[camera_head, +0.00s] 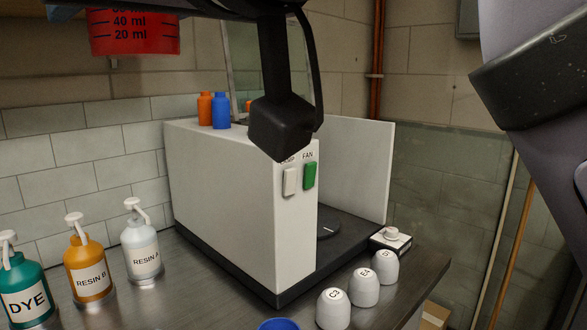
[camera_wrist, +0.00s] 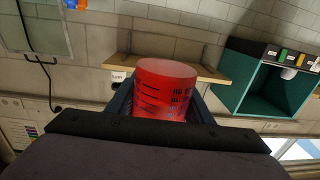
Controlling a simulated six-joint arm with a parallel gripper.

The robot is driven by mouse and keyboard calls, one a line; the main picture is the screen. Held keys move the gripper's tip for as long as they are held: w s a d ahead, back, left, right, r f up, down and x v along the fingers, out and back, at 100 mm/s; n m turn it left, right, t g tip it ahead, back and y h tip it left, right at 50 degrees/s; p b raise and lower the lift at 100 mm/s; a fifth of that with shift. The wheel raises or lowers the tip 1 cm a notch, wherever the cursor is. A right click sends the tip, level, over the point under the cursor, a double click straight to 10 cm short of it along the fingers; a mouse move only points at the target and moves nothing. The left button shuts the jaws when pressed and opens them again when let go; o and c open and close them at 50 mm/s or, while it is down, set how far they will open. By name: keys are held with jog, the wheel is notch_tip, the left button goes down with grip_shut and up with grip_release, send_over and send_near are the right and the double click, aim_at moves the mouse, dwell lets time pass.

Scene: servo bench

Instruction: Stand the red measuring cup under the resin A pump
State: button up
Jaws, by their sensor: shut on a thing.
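The red measuring cup (camera_head: 135,34) is high at the top left of the head view, upright, its top cut off by the frame. In the wrist view the cup (camera_wrist: 166,90) sits between the two dark fingers of my gripper (camera_wrist: 163,100), which is shut on it. The cup is in the air, well above the bench. The resin A pump (camera_head: 141,245) is a white bottle with a white pump head, standing on the bench at lower left, below and slightly right of the cup.
The orange resin B pump (camera_head: 90,265) and teal dye pump (camera_head: 25,290) stand left of resin A. A white machine housing (camera_head: 240,205) with switches stands right of it. White labelled cups (camera_head: 333,308) and a blue cup rim (camera_head: 278,324) are in front. Bare bench (camera_head: 200,295) lies between.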

notch_tip(320, 180, up, 29)
jog(key=p, duration=2.7)
notch_tip(320, 180, down, 61)
jog(key=w+a+t+b, duration=0.1)
jog(key=w+b, duration=0.1)
jog(key=b, duration=5.6)
jog(key=shift+w+r+m+h+b, duration=0.2)
jog(key=shift+w+m+h+b, duration=0.05)
jog(key=shift+m+h+b, duration=0.15)
notch_tip(320, 180, down, 6)
jog(key=b, duration=0.5)
jog(key=shift+a+f, duration=0.1)
jog(key=shift+f, duration=0.1)
jog(key=shift+f+b, duration=1.55)
jog(key=shift+f, duration=0.25)
